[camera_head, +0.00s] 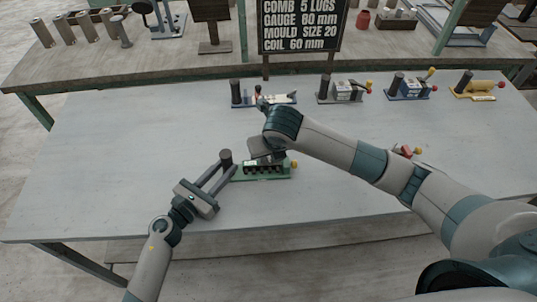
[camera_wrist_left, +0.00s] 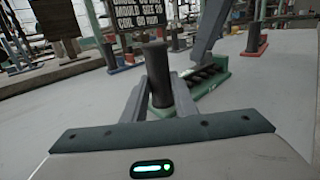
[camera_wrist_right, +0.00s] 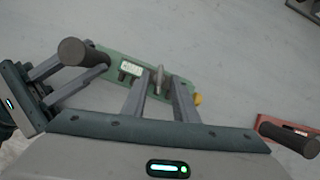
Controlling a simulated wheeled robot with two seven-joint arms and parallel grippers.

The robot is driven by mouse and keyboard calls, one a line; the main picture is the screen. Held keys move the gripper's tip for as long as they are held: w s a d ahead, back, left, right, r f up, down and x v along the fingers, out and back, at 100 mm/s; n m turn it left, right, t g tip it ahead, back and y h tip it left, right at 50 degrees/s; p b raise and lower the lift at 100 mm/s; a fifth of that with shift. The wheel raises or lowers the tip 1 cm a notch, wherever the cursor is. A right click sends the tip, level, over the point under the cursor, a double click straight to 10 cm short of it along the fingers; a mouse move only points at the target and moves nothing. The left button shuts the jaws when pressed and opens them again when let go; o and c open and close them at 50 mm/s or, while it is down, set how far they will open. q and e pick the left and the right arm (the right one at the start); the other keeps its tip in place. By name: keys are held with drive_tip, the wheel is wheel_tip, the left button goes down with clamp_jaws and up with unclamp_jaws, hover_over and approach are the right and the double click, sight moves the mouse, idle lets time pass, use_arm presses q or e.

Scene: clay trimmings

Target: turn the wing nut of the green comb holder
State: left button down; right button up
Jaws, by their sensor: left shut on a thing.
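The green comb holder (camera_head: 282,177) lies on the grey table, with a row of dark comb slots and a yellow knob at its right end. My left gripper (camera_head: 222,166) is shut on its dark upright post (camera_head: 226,156), which stands between the fingers in the left wrist view (camera_wrist_left: 156,72). My right gripper (camera_wrist_right: 160,80) is over the holder, its fingers apart. The grey wing nut (camera_wrist_right: 158,81) stands between the fingertips with a gap on each side in the right wrist view. In the head view my right arm hides the wing nut.
A red holder (camera_wrist_right: 285,128) lies close on the right, partly hidden by my right arm in the head view. Blue (camera_head: 240,104), grey (camera_head: 342,91), second blue (camera_head: 409,92) and yellow (camera_head: 474,92) holders line the back. A sign (camera_head: 300,25) stands behind. The table's left is clear.

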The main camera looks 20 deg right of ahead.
drive_tip(key=shift+s+r, duration=0.1)
drive_tip(key=shift+r, duration=0.05)
drive_tip(key=v, duration=1.1)
drive_tip(key=shift+r, duration=0.35)
use_arm(q)
drive_tip(key=c, duration=1.4)
unclamp_jaws()
drive_tip(key=shift+o, duration=0.2)
drive_tip(key=shift+a, duration=0.1)
drive_tip(key=v, duration=1.1)
drive_tip(key=shift+s+a, duration=0.3)
drive_tip(key=shift+s+a, duration=0.1)
use_arm(e)
drive_tip(key=shift+s, duration=0.15)
